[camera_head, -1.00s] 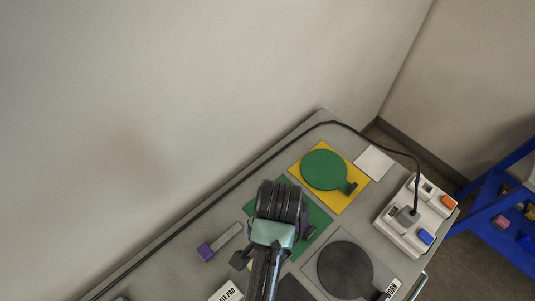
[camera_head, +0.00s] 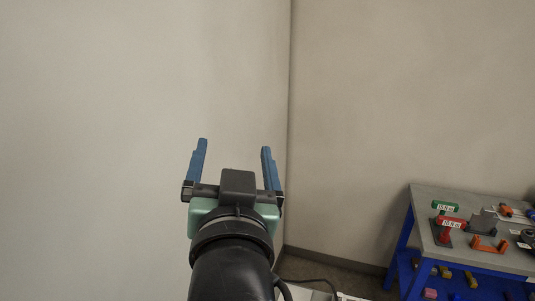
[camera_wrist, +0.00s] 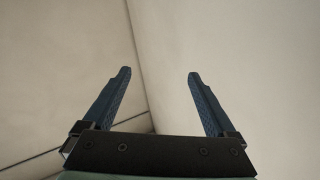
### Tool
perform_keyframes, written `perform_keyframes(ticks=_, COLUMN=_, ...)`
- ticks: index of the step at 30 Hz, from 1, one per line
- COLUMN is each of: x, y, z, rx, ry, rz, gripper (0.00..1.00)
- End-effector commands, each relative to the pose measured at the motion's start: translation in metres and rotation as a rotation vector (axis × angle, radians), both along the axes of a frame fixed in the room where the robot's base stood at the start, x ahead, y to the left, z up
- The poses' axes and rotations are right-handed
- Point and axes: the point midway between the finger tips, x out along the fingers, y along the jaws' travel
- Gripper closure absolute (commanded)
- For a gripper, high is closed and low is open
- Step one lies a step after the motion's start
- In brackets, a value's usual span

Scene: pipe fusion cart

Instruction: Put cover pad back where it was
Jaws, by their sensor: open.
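My gripper (camera_head: 234,145) is raised in front of the bare wall, with its two blue fingers spread wide apart and nothing between them. In the wrist view my gripper (camera_wrist: 160,71) is also open and empty, with only walls and the room corner beyond it. I see no cover pad in either current view. Almost all of the cart top is below the picture or hidden behind my arm.
A blue-framed bench (camera_head: 462,255) with a grey top stands at the right. It holds a green-handled item (camera_head: 445,207), a red-handled item (camera_head: 447,228) and an orange part (camera_head: 488,244). A black cable (camera_head: 318,281) shows at the bottom. Space around my fingers is clear.

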Motion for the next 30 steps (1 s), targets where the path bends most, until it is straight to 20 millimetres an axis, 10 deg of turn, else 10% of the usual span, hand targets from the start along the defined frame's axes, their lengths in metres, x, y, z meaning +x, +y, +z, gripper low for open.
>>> perform_keyframes(ticks=3, x=-0.041, y=-0.023, z=0.100, rx=-0.067, ry=-0.330, rz=-0.072, gripper=0.08)
perform_keyframes(ticks=10, x=-0.112, y=-0.041, z=0.187, rx=-0.148, ry=-0.676, rz=-0.171, gripper=0.08)
perform_keyframes(ticks=23, x=-0.122, y=-0.042, z=0.194, rx=-0.158, ry=-0.715, rz=-0.184, gripper=0.08)
perform_keyframes(ticks=30, x=-0.121, y=-0.041, z=0.148, rx=-0.154, ry=-0.715, rz=-0.177, gripper=0.08)
